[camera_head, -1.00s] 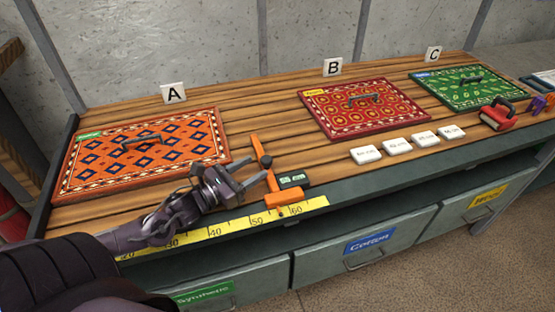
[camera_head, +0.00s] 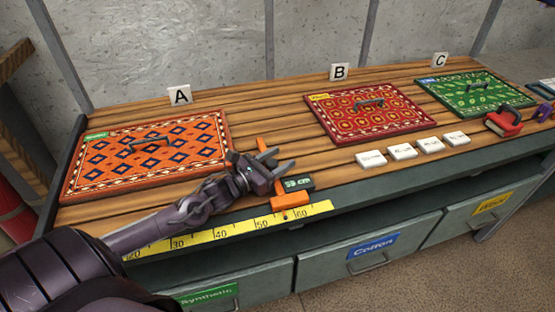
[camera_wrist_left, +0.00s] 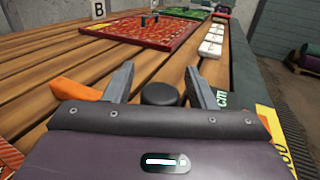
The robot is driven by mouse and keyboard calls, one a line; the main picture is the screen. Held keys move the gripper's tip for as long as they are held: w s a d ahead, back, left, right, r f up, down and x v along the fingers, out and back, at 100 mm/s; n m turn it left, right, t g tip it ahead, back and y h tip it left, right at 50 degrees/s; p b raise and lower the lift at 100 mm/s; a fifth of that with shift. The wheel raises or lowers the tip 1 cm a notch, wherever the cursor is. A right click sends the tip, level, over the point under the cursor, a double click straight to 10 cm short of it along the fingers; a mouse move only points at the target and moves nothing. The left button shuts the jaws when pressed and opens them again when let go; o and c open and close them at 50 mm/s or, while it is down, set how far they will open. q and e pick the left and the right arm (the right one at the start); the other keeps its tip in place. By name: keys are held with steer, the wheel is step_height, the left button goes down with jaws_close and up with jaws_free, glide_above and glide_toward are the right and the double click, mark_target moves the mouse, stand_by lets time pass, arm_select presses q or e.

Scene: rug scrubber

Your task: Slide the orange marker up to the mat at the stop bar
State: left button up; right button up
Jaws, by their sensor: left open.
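The orange marker (camera_head: 290,201) sits on the yellow ruler near its 60 end, with a small dark display beside it and an orange arm reaching back across the table. Its orange part shows at left in the wrist view (camera_wrist_left: 78,90). My left gripper (camera_head: 282,161) is open over the marker's arm and hides part of it. In the wrist view the black knob (camera_wrist_left: 160,94) stands between the open fingers, with no clear contact. The orange patterned mat A (camera_head: 150,153) lies left of the marker. I cannot make out a stop bar. My right gripper is not in view.
The yellow ruler (camera_head: 220,234) runs along the front edge. The red mat B (camera_head: 368,112) and green mat C (camera_head: 476,93) lie to the right. Several white tiles (camera_head: 402,152) and a red tool (camera_head: 503,122) lie along the right front. Bare planks lie between mats A and B.

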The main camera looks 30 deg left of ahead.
arm_select(q)
steer(key=c, duration=0.8)
steer(key=s+a+p, duration=0.1)
steer(key=s+a, duration=0.1)
steer(key=s+a+p, duration=0.1)
steer(key=s+a, duration=0.1)
steer(key=shift+s, duration=0.3)
steer(key=shift+w+d, duration=0.1)
steer(key=o, duration=0.8)
steer(key=shift+v, duration=3.9)
